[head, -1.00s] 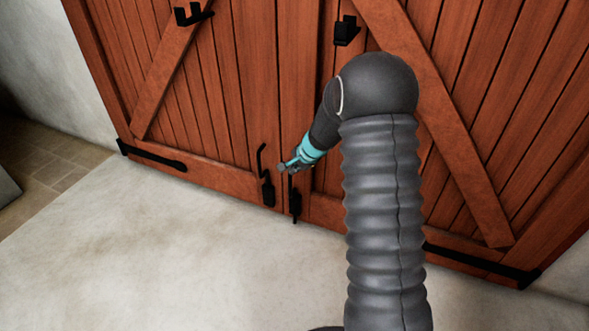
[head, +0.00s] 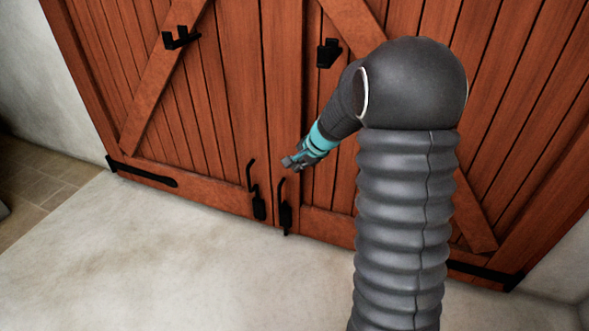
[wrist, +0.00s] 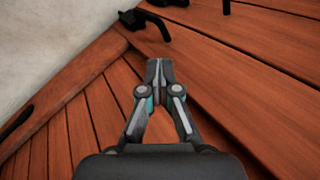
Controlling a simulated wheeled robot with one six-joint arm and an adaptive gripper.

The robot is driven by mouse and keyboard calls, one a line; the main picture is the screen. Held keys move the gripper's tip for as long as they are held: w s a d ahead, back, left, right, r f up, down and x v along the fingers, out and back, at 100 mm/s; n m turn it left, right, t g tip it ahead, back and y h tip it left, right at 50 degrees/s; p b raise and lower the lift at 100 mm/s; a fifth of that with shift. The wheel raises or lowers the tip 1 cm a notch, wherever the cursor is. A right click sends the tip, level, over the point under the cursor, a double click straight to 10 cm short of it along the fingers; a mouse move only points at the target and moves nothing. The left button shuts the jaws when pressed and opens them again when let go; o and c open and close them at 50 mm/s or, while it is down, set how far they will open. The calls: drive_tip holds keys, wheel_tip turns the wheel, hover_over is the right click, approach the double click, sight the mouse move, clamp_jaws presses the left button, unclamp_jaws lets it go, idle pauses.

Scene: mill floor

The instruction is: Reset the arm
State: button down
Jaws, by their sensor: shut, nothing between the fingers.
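My gripper (head: 290,162) is in front of the wooden double door (head: 230,110), near the seam between its leaves. In the wrist view my gripper (wrist: 158,66) has its fingertips together with nothing between them. The gripper appears a little above the two black door bolts, the left bolt (head: 257,195) and the right bolt (head: 284,205). I cannot tell how far it is from the door surface.
Black brackets sit higher on the left leaf (head: 181,38) and the right leaf (head: 328,53). Black strap hinges (head: 145,172) lie low at the door's outer sides. Pale floor (head: 170,260) in front is clear. A white wall (head: 45,90) stands at left.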

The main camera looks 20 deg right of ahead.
drive_tip(key=shift+s+a, duration=0.1)
idle(0.5)
drive_tip(key=s+f+n+g, duration=0.2)
drive_tip(key=s+n, duration=0.1)
drive_tip(key=s, duration=0.3)
drive_tip(key=s+a+r+n+t+h+p, duration=0.1)
drive_tip(key=s+r+n, duration=0.3)
drive_tip(key=s+r, duration=0.7)
drive_tip(key=s+a+r+n+t+h+p, duration=0.1)
drive_tip(key=s+a+r+n+h+p, duration=0.1)
drive_tip(key=s+r, duration=0.9)
drive_tip(key=s+a+n+p, duration=0.1)
drive_tip(key=s+n+p, duration=0.1)
drive_tip(key=s, duration=0.4)
drive_tip(key=shift+s+a+n, duration=0.2)
drive_tip(key=shift+s+n, duration=0.2)
drive_tip(key=shift+n, duration=0.2)
drive_tip(key=shift+d+r, duration=0.1)
